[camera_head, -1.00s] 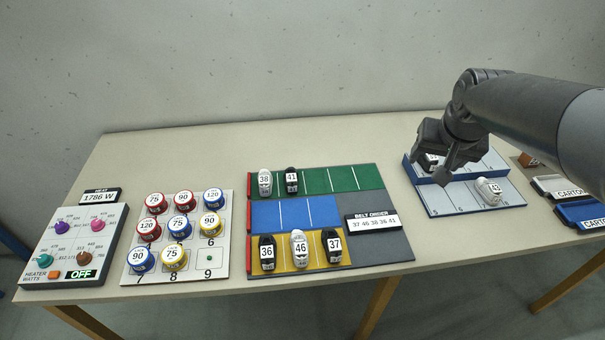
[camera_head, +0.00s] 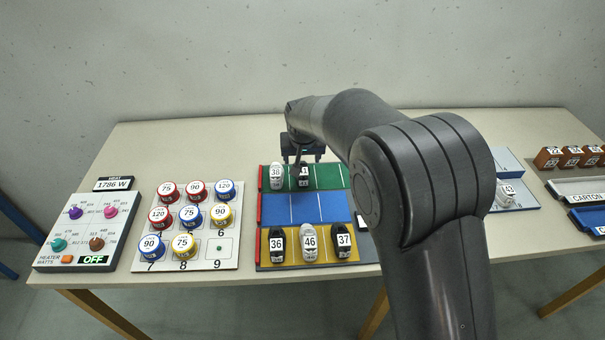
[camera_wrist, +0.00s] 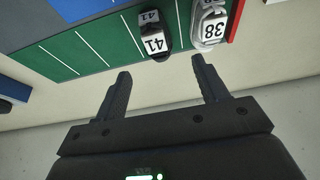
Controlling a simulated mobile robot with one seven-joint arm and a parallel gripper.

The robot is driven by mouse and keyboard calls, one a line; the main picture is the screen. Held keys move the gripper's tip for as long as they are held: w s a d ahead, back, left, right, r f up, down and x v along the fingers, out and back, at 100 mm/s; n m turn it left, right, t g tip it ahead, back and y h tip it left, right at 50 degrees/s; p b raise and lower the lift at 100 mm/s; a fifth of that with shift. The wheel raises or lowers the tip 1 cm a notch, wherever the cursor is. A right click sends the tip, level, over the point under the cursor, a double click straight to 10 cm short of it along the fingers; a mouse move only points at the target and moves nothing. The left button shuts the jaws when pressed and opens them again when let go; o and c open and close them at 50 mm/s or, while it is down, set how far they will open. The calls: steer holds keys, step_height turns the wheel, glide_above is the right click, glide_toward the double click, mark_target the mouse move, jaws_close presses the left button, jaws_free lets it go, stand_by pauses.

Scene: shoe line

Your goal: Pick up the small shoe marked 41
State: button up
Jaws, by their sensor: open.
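The small black shoe marked 41 (camera_head: 304,174) stands on the green lane (camera_head: 330,178) of the mat, beside a white shoe marked 38 (camera_head: 277,175). In the wrist view the shoe 41 (camera_wrist: 154,39) shows its white number label, with the shoe 38 (camera_wrist: 209,28) to its right. In the wrist view my gripper (camera_wrist: 160,80) is open and empty. Its fingers are apart from shoe 41, which lies beyond the tips, roughly in line with the gap.
The yellow lane (camera_head: 290,262) holds black shoe 36 (camera_head: 277,243), white shoe 46 (camera_head: 310,240) and black shoe 37 (camera_head: 343,238). The blue lane (camera_head: 305,208) looks empty where visible. A board of numbered tins (camera_head: 200,255) stands left. My arm hides the mat's right part.

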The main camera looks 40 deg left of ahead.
steer(key=x, duration=0.8)
steer(key=shift+w+f, duration=0.25)
steer(key=c, duration=1.1)
